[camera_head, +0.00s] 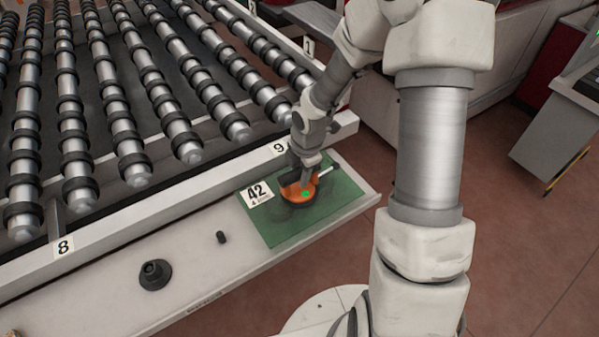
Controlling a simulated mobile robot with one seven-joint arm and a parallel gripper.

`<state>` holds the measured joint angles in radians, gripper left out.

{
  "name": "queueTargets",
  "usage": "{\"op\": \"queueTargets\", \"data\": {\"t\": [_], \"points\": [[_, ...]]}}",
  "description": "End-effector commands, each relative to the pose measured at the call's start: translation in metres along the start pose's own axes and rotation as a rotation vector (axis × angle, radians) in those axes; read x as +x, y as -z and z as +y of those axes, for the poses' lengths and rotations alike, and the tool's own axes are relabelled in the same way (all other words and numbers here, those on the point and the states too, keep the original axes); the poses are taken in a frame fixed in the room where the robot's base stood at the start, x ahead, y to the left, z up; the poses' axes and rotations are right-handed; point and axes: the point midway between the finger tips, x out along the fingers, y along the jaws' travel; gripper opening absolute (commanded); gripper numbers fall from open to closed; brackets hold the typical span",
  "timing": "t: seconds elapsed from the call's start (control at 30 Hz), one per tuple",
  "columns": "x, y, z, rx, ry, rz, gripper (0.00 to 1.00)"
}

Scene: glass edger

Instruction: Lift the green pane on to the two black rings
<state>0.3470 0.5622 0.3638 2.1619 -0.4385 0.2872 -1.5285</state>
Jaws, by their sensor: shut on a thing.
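The green pane (345,197) appears to lie flat on the pale ledge at the centre right, with a white "42" label (257,192) at its left corner. An orange and black suction lifter (299,193) sits on the pane, with a small green patch on its top. My gripper (304,172) comes down from above and is shut on the lifter; the fingers partly hide its handle. Many black rings (134,162) sit along the metal rollers behind the ledge. I cannot tell which two the task means.
The pale ledge (105,300) holds a black cup-shaped piece (154,274) and a small black peg (221,237). A raised rail (150,208) with tags 8 and 9 stands between ledge and rollers. A grey machine cabinet (560,125) stands at right; the reddish floor is clear.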

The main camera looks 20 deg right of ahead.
Motion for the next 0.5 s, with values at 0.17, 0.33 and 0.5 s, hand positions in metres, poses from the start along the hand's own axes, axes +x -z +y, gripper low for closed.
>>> {"op": "queueTargets", "data": {"t": [0.17,0.33,0.5], "points": [[0.0008,-0.0004,0.0015,-0.001,-0.005,-0.002,0.41],[0.0008,-0.0002,0.0009,0.000,-0.003,-0.001,0.72],[0.0013,-0.0001,0.0003,0.000,-0.002,0.000,0.75]]}}
